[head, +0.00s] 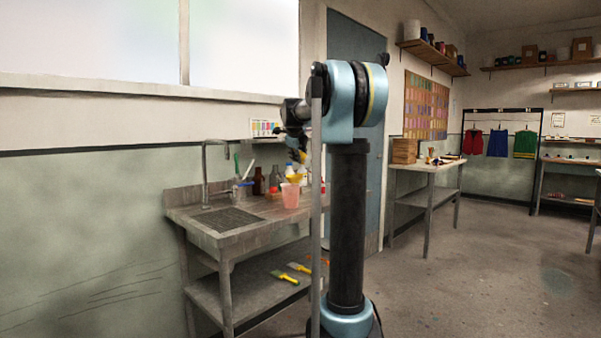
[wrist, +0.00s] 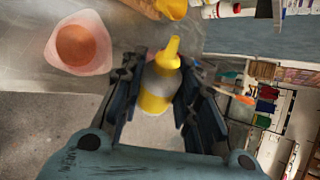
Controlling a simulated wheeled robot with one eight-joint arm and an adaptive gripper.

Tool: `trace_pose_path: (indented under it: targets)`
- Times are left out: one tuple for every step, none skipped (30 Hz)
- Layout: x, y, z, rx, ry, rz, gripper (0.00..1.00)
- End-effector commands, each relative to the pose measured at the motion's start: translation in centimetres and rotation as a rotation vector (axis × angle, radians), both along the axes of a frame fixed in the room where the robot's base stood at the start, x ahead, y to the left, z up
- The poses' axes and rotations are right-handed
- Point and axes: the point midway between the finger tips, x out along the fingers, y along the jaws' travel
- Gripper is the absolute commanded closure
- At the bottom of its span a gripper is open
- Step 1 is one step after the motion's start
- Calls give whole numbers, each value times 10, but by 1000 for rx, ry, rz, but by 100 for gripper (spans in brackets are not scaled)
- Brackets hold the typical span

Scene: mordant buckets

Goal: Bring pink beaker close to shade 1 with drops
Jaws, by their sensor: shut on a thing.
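The pink beaker (head: 290,196) stands upright on the grey sink bench, near its front edge. From above in the wrist view, the beaker (wrist: 101,49) holds orange-red liquid. My gripper (wrist: 156,88) is shut on a dropper bottle (wrist: 156,105) with a clear body, yellow contents and a yellow nozzle. The bottle is apart from the beaker, to its right in the wrist view. In the head view my arm partly hides the gripper. A small chart of colour swatches (head: 265,127) hangs on the wall behind the bench; its numbers are too small to read.
The sink tap (head: 205,170) and drainer (head: 225,219) are at the bench's left. A brown bottle (head: 258,181), glassware and other bottles stand behind the beaker. Yellow-handled brushes (head: 284,276) lie on the lower shelf.

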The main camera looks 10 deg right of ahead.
Motion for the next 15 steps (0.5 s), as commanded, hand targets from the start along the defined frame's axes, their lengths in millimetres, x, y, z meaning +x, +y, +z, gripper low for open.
trace_pose_path:
  targets:
    - [0, -1, 1, 15, -5, -2, 94]
    - [0, -1, 2, 20, -7, -1, 94]
    - [0, -1, 2, 27, -9, -1, 94]
    - [0, -1, 2, 33, -10, 0, 94]
    - [0, -1, 3, 40, -12, -1, 94]
    - [0, -1, 3, 56, -15, 0, 94]
    - [0, -1, 3, 72, -20, -1, 94]
    - [0, -1, 4, 92, -25, -1, 94]
    - [0, -1, 5, 121, -34, -3, 94]
    - [0, -2, 7, 143, -41, -3, 94]
    - [0, -2, 7, 164, -45, -2, 94]
    - [0, -1, 8, 192, -52, -3, 94]
    - [0, -1, 9, 212, -59, -2, 94]
    - [0, -2, 10, 231, -65, -2, 94]
    - [0, -2, 11, 259, -73, -3, 94]
